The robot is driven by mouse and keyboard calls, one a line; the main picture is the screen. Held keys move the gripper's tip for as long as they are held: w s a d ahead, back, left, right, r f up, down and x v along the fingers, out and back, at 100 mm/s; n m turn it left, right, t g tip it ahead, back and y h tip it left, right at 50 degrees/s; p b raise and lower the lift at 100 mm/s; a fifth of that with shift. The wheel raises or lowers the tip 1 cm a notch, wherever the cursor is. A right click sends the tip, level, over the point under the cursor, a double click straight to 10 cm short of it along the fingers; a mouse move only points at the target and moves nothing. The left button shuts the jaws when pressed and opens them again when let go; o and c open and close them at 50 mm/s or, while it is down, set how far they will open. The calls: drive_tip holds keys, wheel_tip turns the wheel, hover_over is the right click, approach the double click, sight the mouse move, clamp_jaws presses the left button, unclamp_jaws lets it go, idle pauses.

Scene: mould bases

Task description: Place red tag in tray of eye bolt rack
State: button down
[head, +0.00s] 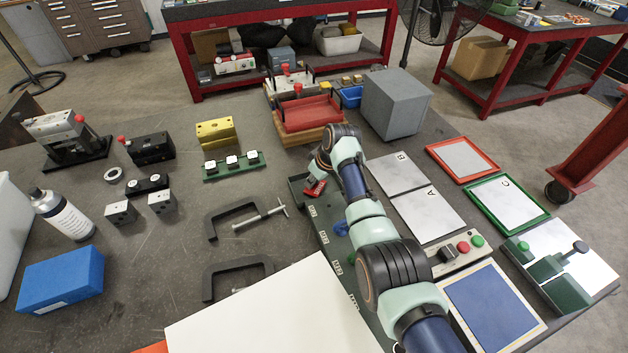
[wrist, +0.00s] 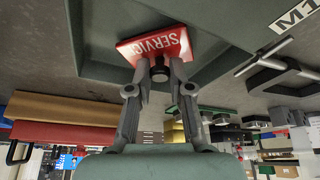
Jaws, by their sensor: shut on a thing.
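The red tag (head: 315,187) is at the far end of the dark green eye bolt rack (head: 322,240). In the wrist view the tag (wrist: 155,46) shows white lettering that reads "SERVIC…" and a dark round knob. My gripper (wrist: 158,72) is shut on the tag at this knob. The rack's recessed tray (wrist: 90,60) lies behind the tag in the wrist view, so the tag is over or in it. I cannot tell whether the tag touches the tray floor. My arm hides much of the rack in the head view.
Plates A and B (head: 427,213) lie to the right.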

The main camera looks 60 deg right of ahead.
drive_tip(key=shift+f, duration=0.2)
drive_tip(key=c, duration=1.1)
unclamp_jaws()
drive_tip(key=shift+o, duration=0.2)
drive_tip(key=p+v, duration=0.3)
drive_tip(key=v, duration=0.9)
drive_tip(key=shift+r+p, duration=0.2)
drive_tip(key=shift+p, duration=0.1)
